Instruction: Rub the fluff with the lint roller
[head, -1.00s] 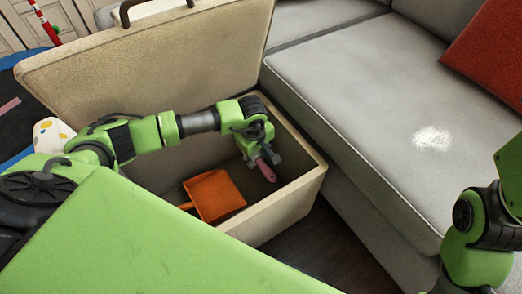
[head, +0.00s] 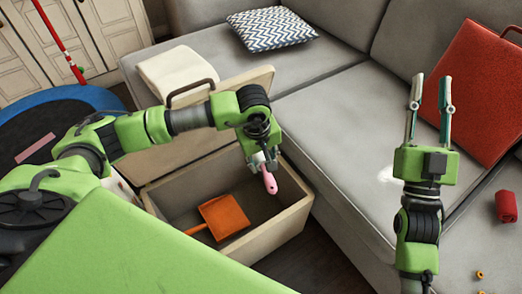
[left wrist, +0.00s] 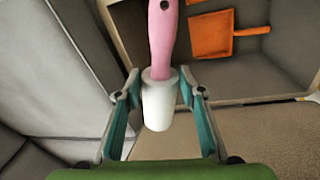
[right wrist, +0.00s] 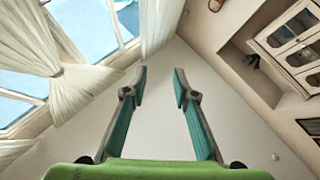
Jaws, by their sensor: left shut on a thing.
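The lint roller (head: 269,183) has a pink handle and a white roller head. My left gripper (head: 261,161) is shut on it, above the open storage box. In the left wrist view the lint roller (left wrist: 159,105) has its white head between the fingers, with the handle pointing away. The fluff (head: 387,175) is a faint white patch on the grey sofa seat, seen just left of my right gripper, which may hide part of it. My right gripper (head: 430,95) is open and empty, fingers pointing up; its wrist view shows only ceiling and walls between the fingers.
The storage box (head: 281,232) has its lid open and holds an orange dustpan (head: 224,217). Small orange rings lie at the lower right.

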